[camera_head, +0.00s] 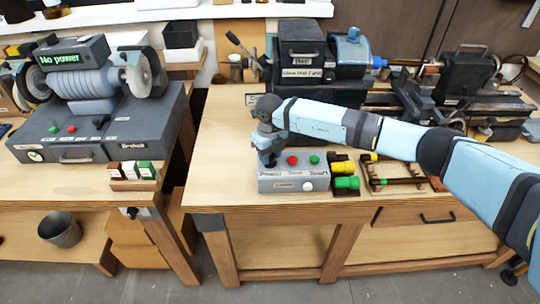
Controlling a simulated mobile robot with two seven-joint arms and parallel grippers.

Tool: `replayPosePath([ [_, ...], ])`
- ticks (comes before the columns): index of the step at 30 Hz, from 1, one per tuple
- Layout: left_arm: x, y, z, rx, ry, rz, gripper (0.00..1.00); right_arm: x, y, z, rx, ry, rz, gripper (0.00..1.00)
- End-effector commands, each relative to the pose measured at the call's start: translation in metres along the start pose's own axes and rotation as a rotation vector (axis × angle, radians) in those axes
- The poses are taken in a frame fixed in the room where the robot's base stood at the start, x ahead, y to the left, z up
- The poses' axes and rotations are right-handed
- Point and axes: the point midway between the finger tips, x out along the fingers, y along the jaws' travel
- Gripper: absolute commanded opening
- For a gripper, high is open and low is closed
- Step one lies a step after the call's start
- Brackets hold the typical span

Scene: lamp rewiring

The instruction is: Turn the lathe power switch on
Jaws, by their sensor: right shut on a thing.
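A grey control box (293,185) stands near the front edge of the right-hand bench. Its top has a red button (292,160) and a green button (314,159); small labels run along its front edge. My right gripper (268,157) points down at the left end of the box, shut on what seems to be the power switch there. The gripper hides most of the switch, so its position cannot be read. The lathe (447,98) stands behind, partly covered by my right arm. My left gripper is not in view.
Yellow and green cylinders (346,183) and a small wooden tray (397,183) sit close right of the box. A grinder (90,83) with a "No power" display stands on the left bench. Bare bench top (220,150) lies left of the box.

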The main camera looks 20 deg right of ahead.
Motion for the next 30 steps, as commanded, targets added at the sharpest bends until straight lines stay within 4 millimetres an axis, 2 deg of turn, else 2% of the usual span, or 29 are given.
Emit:
replayPosePath([
  [15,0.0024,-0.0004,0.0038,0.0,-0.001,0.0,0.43,-0.0012,-0.0003,0.0008,0.442,-0.002,0.001,0.11],
  [21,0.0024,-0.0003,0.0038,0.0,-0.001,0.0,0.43,-0.0016,-0.0005,0.001,0.55,-0.003,0.001,0.11],
  [30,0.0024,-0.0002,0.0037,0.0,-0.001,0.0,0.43,-0.0018,-0.0006,0.0012,0.621,-0.004,0.001,0.11],
])
